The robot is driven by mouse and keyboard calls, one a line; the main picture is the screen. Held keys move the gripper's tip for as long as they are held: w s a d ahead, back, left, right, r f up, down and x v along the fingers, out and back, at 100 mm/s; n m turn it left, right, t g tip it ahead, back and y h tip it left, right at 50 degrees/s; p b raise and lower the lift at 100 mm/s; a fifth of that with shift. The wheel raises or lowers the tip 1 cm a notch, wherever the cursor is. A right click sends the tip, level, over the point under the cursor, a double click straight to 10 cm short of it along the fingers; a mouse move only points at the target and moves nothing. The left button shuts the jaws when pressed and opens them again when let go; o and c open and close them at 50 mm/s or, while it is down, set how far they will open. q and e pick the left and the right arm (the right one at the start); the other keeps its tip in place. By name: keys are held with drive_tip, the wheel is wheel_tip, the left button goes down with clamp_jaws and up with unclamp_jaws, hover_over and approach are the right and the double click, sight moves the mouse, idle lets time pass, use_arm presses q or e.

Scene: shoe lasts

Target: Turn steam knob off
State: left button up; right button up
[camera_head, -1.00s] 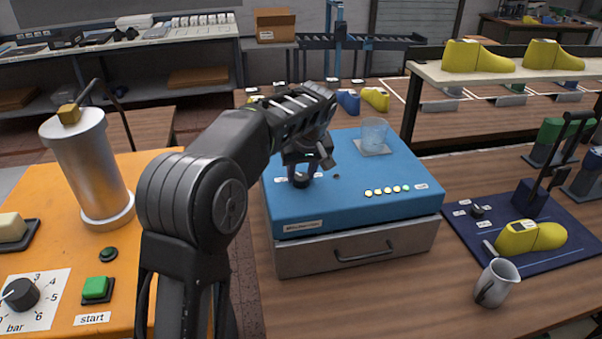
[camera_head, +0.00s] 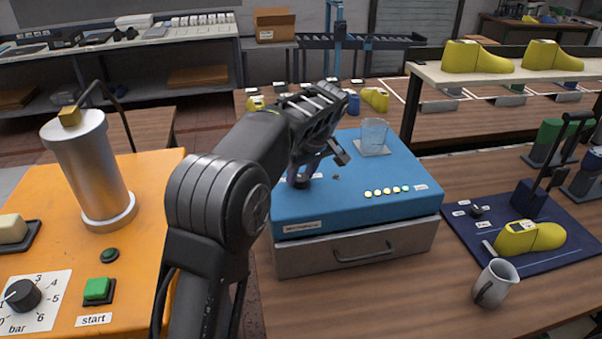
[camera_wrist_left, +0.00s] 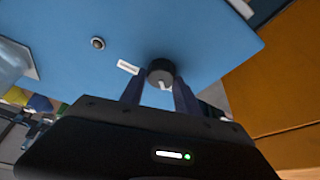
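The steam knob (camera_wrist_left: 161,73) is a small black dial with a white mark on the top of the blue box (camera_head: 350,205). A small white label lies beside it in the left wrist view. My left gripper (camera_head: 301,178) reaches down over the left part of the box and largely hides the knob in the head view. In the left wrist view its two fingers (camera_wrist_left: 160,88) stand on either side of the knob and appear to touch it. My right gripper is not in view.
An orange machine (camera_head: 150,220) is on the left. A metal pitcher (camera_head: 495,283) and yellow shoe last (camera_head: 530,237) are on the right.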

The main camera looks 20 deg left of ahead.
use_arm(q)
drive_tip(key=o, duration=0.4)
drive_tip(key=b+v, duration=0.1)
drive_tip(key=v, duration=0.6)
drive_tip(key=shift+r, duration=0.4)
drive_tip(key=shift+s+d, duration=0.1)
drive_tip(key=shift+s, duration=0.05)
